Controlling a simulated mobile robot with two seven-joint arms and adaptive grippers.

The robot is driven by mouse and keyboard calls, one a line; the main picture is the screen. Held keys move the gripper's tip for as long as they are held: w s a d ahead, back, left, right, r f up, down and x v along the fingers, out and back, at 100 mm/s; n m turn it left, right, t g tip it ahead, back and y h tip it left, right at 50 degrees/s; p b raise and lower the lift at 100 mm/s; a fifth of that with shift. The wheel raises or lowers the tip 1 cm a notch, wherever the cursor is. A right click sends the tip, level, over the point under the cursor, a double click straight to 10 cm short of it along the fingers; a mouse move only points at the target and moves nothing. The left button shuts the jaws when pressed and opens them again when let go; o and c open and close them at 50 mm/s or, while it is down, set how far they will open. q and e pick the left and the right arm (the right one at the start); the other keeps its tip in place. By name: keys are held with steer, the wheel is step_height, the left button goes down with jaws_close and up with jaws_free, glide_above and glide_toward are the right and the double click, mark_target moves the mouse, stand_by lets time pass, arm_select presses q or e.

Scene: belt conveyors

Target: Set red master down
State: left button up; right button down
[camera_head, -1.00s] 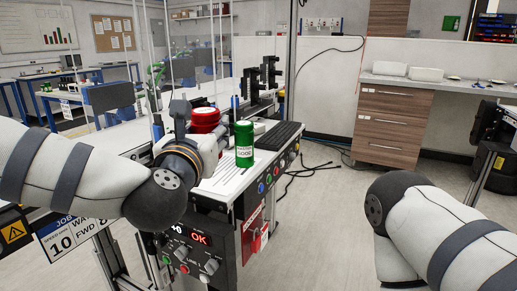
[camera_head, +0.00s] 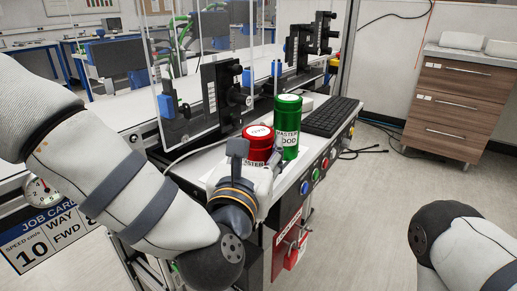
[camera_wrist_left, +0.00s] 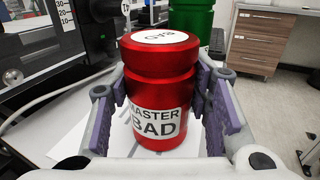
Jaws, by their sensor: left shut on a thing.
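The red master (camera_head: 258,147) is a red can with a white top label. In the left wrist view it stands upright, and its label reads "MASTER BAD" (camera_wrist_left: 155,122). My left gripper (camera_wrist_left: 162,95) is shut on it, with purple-padded fingers on both sides. The can is over white paper on the shelf beside the conveyor; I cannot tell whether its base touches. The green master (camera_head: 288,125), a taller green can, stands on the shelf just behind and to the right. My right gripper is out of view; only my right arm shows.
A black keyboard (camera_head: 332,116) lies on the shelf beyond the green can. Buttons (camera_head: 316,174) line the shelf's front edge. A clear panel and black fixture (camera_head: 222,90) stand behind, along the belt.

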mark_target(255, 159)
arm_select(q)
steer(key=shift+f, duration=0.2)
steer(key=o, duration=1.5)
steer(key=shift+w, duration=0.1)
steer(key=shift+c, duration=0.2)
steer(key=shift+r, duration=0.3)
steer(key=v, duration=0.8)
steer(key=shift+f, duration=0.15)
steer(key=p+v, duration=0.1)
steer(key=v, duration=0.3)
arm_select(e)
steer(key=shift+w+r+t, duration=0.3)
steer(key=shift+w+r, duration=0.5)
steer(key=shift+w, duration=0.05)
